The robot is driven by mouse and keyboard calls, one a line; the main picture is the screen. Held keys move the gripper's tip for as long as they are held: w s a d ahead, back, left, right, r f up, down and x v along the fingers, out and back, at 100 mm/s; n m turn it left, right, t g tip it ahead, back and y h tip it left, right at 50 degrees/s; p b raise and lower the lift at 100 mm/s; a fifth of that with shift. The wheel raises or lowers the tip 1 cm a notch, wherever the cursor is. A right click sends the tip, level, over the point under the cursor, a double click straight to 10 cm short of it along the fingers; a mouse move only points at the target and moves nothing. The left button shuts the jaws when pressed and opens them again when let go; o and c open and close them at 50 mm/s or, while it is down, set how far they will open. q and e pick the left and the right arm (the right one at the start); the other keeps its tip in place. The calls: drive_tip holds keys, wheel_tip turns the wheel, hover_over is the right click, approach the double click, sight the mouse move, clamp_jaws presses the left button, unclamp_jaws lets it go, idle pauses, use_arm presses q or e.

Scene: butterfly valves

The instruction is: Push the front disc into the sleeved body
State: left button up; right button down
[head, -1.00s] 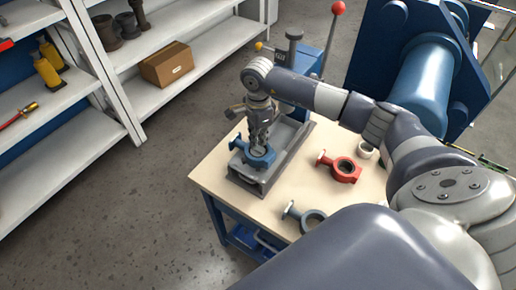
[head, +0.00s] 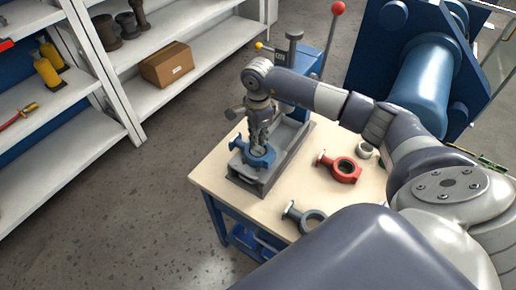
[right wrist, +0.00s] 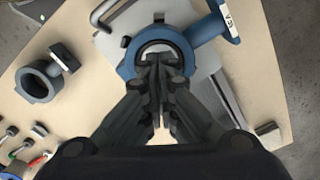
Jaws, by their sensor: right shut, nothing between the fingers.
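A blue valve body (head: 258,160) sits in a grey fixture on the bench, its round bore facing up. It also shows in the right wrist view (right wrist: 128,66), with a side neck ending in a white tag. A pale ring (right wrist: 147,48), possibly the sleeve, lines the bore. My right gripper (right wrist: 160,62) is shut and empty, pointing down with its fingertips over or in the bore; I cannot tell whether they touch anything. The fingers hide most of the bore, and I cannot make out the disc. In the head view the right gripper (head: 259,147) stands above the body. My left gripper is not in view.
A red valve body (head: 340,172), a grey valve body (head: 311,222) and a white ring (head: 365,150) lie right of the fixture (head: 246,184). A blue press with a red-knobbed lever (head: 338,9) stands behind. Shelves (head: 90,125) are at left, beyond open floor.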

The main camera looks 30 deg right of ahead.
sight(258, 149)
drive_tip(key=shift+s+f+b, duration=0.15)
drive_tip(key=shift+f+b, duration=1.35)
drive_tip(key=shift+f, duration=0.15)
idle(0.7)
drive_tip(key=shift+r, duration=0.15)
idle(0.5)
drive_tip(key=shift+r+p, duration=0.7)
drive_tip(key=shift+r, duration=0.2)
drive_tip(key=shift+r+p, duration=1.6)
drive_tip(key=shift+r, duration=1.5)
drive_tip(key=shift+a+f, duration=0.1)
